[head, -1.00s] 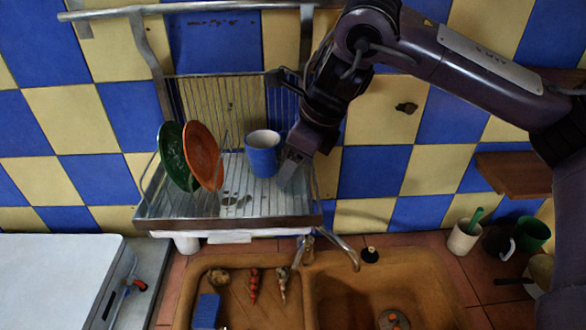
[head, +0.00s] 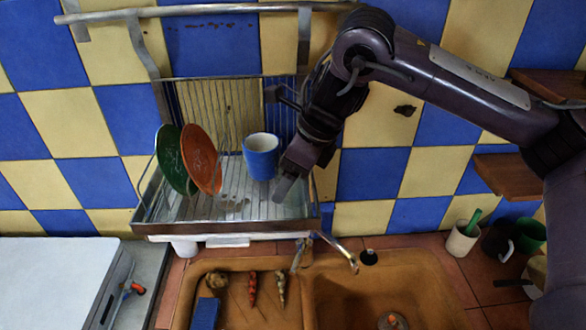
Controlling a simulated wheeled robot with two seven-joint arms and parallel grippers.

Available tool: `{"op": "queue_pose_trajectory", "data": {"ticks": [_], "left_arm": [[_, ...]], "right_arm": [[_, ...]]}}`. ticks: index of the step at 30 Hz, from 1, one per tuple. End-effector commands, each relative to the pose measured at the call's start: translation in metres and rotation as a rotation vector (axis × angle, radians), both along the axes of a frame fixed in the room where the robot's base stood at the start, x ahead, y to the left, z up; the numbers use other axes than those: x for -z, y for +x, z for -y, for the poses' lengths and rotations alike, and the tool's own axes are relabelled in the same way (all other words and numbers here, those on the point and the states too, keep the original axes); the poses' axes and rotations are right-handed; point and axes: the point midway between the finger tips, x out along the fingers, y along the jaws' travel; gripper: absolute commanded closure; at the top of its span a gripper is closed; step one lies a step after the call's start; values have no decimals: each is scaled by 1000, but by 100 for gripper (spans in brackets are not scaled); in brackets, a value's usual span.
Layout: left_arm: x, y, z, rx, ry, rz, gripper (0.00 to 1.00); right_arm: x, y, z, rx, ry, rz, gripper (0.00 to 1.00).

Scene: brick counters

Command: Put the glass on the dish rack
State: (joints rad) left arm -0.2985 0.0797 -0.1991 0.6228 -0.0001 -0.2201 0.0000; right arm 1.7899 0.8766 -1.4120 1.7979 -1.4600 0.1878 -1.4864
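The cup does not look held. The fingers are seen from the side, so their opening is unclear. My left gripper is not in view.
A green plate (head: 171,160) and an orange plate (head: 199,158) stand in the rack's left part. Below is a brown sink (head: 340,285) with several small items. Cups, including a white one (head: 461,240), stand at the right. A white surface (head: 55,285) lies at the left.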

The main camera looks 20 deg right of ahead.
Motion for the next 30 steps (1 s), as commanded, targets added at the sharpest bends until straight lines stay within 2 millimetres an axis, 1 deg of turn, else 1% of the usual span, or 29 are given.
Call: {"op": "queue_pose_trajectory", "data": {"ticks": [4,8,18,22,27,30], "left_arm": [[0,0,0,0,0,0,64],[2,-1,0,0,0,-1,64],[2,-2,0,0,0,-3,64],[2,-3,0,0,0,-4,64],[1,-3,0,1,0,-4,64],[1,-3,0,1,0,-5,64]], "right_arm": [[-7,-1,2,0,-1,2,22],[-22,-4,7,0,-2,6,22],[-75,-18,23,0,-2,7,22],[-92,-23,29,1,-1,6,22],[-106,-27,33,0,-1,3,22],[-110,-28,35,0,-1,1,22]]}}
